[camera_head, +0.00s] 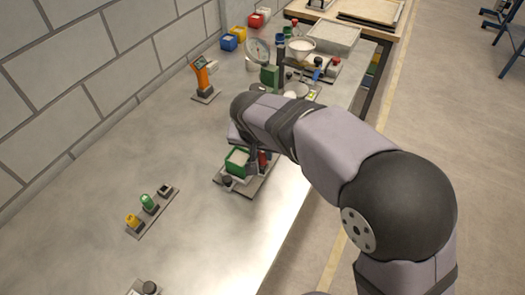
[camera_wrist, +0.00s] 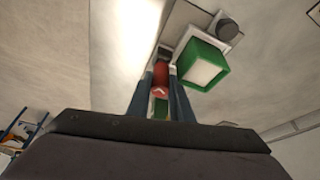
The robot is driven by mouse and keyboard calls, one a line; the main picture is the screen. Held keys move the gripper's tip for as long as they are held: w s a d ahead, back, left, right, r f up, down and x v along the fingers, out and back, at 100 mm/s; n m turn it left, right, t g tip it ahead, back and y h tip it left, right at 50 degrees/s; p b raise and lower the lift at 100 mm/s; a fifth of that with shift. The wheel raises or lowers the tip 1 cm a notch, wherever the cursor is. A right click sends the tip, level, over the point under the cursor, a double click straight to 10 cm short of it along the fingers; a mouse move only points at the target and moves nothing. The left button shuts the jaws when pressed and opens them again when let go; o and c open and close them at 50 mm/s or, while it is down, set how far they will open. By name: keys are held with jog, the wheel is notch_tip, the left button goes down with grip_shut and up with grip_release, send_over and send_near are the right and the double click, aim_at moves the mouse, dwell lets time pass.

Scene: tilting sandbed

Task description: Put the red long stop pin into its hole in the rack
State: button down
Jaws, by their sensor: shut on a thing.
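My gripper (camera_wrist: 160,82) is shut on the red pin (camera_wrist: 160,76), which shows between its two fingers in the wrist view. In the head view a bit of the red pin (camera_head: 263,157) shows below my wrist, beside the green box. The pin's lower end is hidden, so I cannot tell whether it sits in the plate or is clear of it. The rack (camera_head: 139,233) lies to the left on the table. It holds a yellow pin (camera_head: 132,220) and a green pin (camera_head: 148,201); its far black socket (camera_head: 165,188) looks empty.
The green box (camera_wrist: 203,66) with pale content stands on a grey plate (camera_head: 256,188) right next to my gripper, with a dark knob (camera_head: 227,181). An orange device (camera_head: 201,76) stands at the wall. The table between plate and rack is clear.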

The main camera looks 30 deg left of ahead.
aim_at(263, 154)
jog(key=shift+f+b, duration=0.6)
jog(key=shift+f, duration=0.2)
jog(key=c, duration=1.5)
grip_release()
jog(key=shift+r, duration=0.1)
jog(key=shift+s+r, duration=0.1)
jog(key=shift+r, duration=0.05)
jog(key=shift+s+r, duration=0.1)
jog(key=shift+r, duration=0.15)
jog(key=shift+b+v, duration=0.75)
jog(key=shift+v, duration=2.5)
jog(key=shift+d, duration=0.15)
